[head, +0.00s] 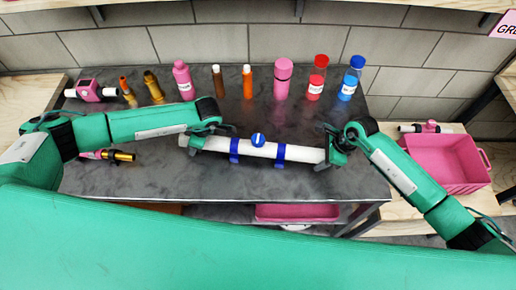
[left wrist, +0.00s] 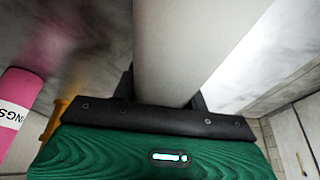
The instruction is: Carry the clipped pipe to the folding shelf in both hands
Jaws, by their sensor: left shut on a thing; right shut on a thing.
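The clipped pipe (head: 258,148) is a white tube with two blue clips and a round blue knob on top. It lies level across the middle of the grey table in the head view. My left gripper (head: 198,140) is shut on its left end. My right gripper (head: 328,152) is shut on its right end. In the left wrist view the white pipe (left wrist: 190,45) runs up from between the jaws of my left gripper (left wrist: 180,105). I cannot tell how far the pipe is above the table. I cannot make out the folding shelf for sure.
Bottles (head: 283,78) and several small fittings stand along the back of the grey table (head: 300,185). A brass-ended fitting (head: 118,155) lies by my left arm. A pink crate (head: 450,165) is on the wooden surface at the right. A pink tray (head: 297,212) sits below the table.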

